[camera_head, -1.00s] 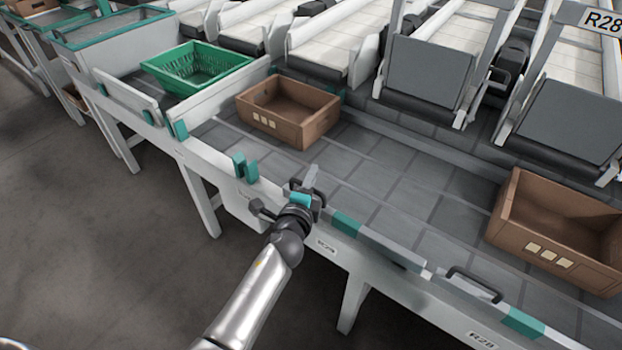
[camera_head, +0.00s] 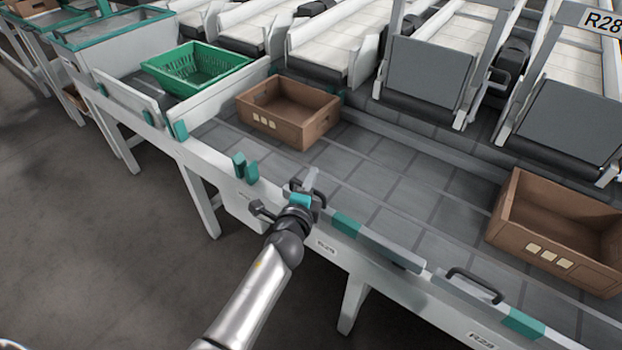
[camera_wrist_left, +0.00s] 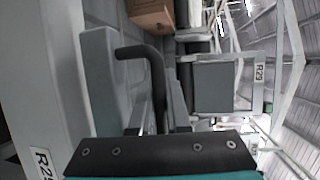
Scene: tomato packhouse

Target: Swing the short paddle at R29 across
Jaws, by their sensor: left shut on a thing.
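The short paddle at R29 is a pale grey slab (camera_wrist_left: 100,80) with a black bar handle (camera_wrist_left: 150,62). It lies along the near edge of the grey belt, above the R29 tag (camera_head: 326,246). A teal block (camera_head: 346,224) sits at its right end in the head view. My left gripper (camera_head: 307,188) is shut on the handle; in the wrist view its fingers (camera_wrist_left: 163,108) stand on either side of the black bar. In the head view my gripper hides much of the paddle. My right gripper is not in view.
A brown crate (camera_head: 247,121) stands on the belt upstream left, another brown crate (camera_head: 513,236) at the right. A green crate (camera_head: 197,84) sits behind a pale board. The R28 paddle handle (camera_head: 474,276) is to the right. The belt between the brown crates is clear.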

